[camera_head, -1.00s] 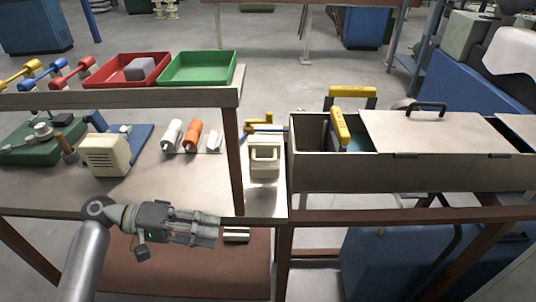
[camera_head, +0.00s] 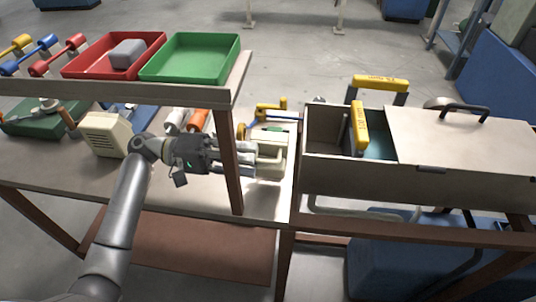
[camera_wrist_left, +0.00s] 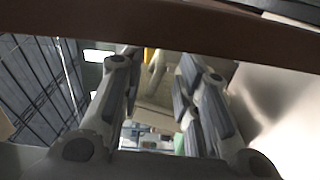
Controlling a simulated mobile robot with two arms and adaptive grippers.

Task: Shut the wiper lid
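A small cream box with a handle (camera_head: 271,142) stands at the right end of the bench and is probably the wiper. Some green and yellow parts show just behind it. My left gripper (camera_head: 252,160) reaches in from the left, its fingertips at the front of this box and partly covering it; I cannot tell whether they touch. In the left wrist view its fingers (camera_wrist_left: 157,95) are apart, with a cream shape (camera_wrist_left: 155,112), likely the box, beyond and between them. I cannot tell clearly how its lid stands. My right gripper is not in view.
A brown post (camera_head: 229,160) rises close beside my left gripper, under the shelf with red (camera_head: 80,70) and green (camera_head: 160,72) trays. A long metal trough (camera_head: 420,190) with a partial cover (camera_head: 455,135) and yellow-handled parts (camera_head: 359,120) stands right of the box.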

